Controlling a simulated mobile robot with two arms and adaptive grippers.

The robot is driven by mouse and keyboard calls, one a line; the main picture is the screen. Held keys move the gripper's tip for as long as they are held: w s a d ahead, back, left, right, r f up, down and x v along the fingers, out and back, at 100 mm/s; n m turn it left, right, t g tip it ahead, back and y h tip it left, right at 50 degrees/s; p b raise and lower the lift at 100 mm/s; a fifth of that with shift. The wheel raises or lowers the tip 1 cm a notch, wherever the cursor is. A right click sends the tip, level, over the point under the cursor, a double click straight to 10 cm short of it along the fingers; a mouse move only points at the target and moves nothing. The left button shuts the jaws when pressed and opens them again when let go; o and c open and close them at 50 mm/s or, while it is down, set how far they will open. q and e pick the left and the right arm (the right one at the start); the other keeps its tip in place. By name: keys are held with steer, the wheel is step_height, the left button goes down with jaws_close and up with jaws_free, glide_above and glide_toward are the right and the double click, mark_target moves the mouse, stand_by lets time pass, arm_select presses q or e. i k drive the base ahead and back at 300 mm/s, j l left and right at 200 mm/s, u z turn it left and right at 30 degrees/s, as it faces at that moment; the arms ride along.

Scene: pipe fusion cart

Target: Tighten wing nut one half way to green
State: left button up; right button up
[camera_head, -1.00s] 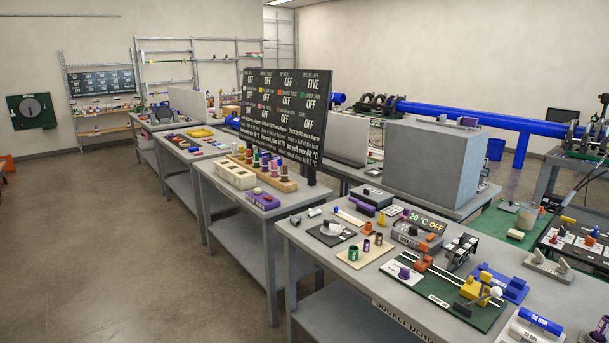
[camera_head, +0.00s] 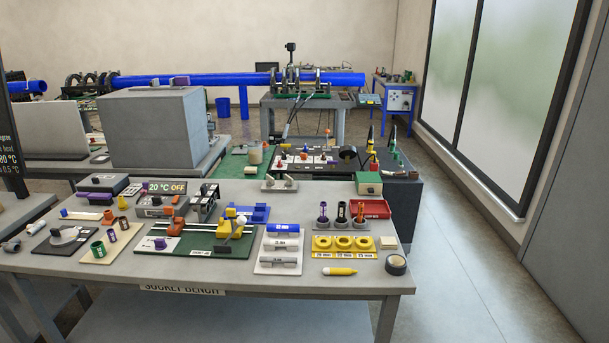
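I cannot make out a wing nut marked one or its green mark at this size. A blue pipe (camera_head: 200,81) runs across the back through a dark clamp machine (camera_head: 295,82) on a grey stand, where small fittings are too small to tell apart. On the near bench, a small grey block (camera_head: 279,185) carries two upright pieces; I cannot tell if they are wing nuts. A green-based jig (camera_head: 205,244) with orange and yellow clamps sits at the bench's middle. Neither of my grippers is in view.
The near grey bench (camera_head: 350,280) holds a yellow ring tray (camera_head: 343,245), a red tray (camera_head: 371,209) and a tape roll (camera_head: 396,264). A large grey box (camera_head: 155,130) stands behind. Floor (camera_head: 475,240) is clear on the right, beside the windows.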

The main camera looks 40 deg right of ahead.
mark_target(272, 181)
steer(key=z, duration=0.95)
steer(key=j+u, duration=0.15)
steer(key=j, duration=0.1)
